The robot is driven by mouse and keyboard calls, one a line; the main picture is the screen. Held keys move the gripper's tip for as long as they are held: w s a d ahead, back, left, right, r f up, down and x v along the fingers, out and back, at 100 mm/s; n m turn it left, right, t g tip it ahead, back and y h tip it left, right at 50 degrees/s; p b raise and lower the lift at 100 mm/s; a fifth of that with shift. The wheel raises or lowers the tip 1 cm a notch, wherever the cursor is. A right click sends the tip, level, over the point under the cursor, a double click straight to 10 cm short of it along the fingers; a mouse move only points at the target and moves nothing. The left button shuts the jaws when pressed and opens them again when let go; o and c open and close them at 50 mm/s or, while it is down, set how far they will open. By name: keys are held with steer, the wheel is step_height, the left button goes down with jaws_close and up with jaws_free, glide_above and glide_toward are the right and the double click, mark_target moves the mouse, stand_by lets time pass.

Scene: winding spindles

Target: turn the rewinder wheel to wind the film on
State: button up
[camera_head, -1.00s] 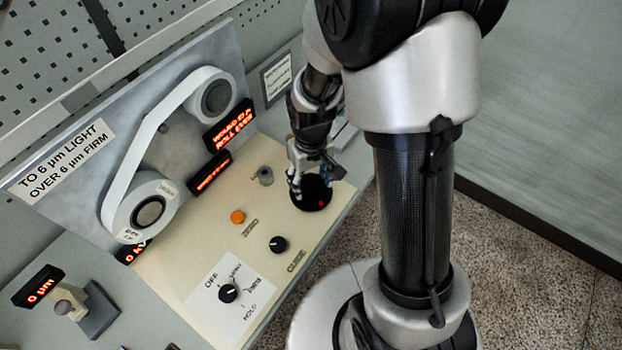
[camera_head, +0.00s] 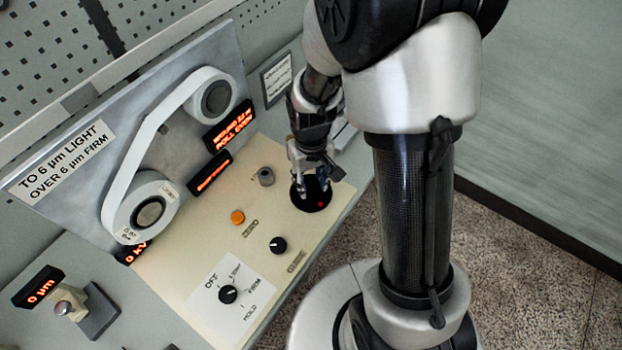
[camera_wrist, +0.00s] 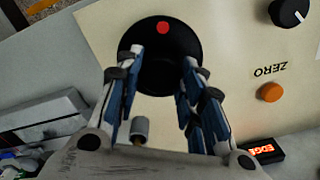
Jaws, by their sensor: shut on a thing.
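The rewinder wheel (camera_head: 318,198) is a black disc with a red dot, at the right end of the cream panel in the head view. It also shows in the wrist view (camera_wrist: 158,72), with the red dot toward the top. My gripper (camera_head: 312,184) points down at it, with a finger on each side of its middle, shut on it. The fingers cover part of the wheel. The white film (camera_head: 138,150) runs in a band between a lower left roll (camera_head: 120,215) and an upper right roll (camera_head: 194,101) on the grey upright plate.
The cream panel holds a grey knob (camera_head: 266,176), an orange button (camera_head: 237,217), a black knob (camera_head: 278,245) and a dial (camera_head: 228,294). Lit red displays (camera_head: 228,126) stand near the rolls. A gauge block (camera_head: 98,310) sits at the lower left.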

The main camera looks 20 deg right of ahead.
mark_target(311, 184)
steer(key=m+p, duration=0.1)
steer(key=m, duration=0.6)
steer(key=m+p, duration=0.1)
steer(key=m, duration=0.5)
steer(key=shift+m, duration=0.3)
stand_by(0.3)
steer(key=o, duration=1.1)
steer(key=shift+c, duration=0.2)
step_height(311, 184, up, 12)
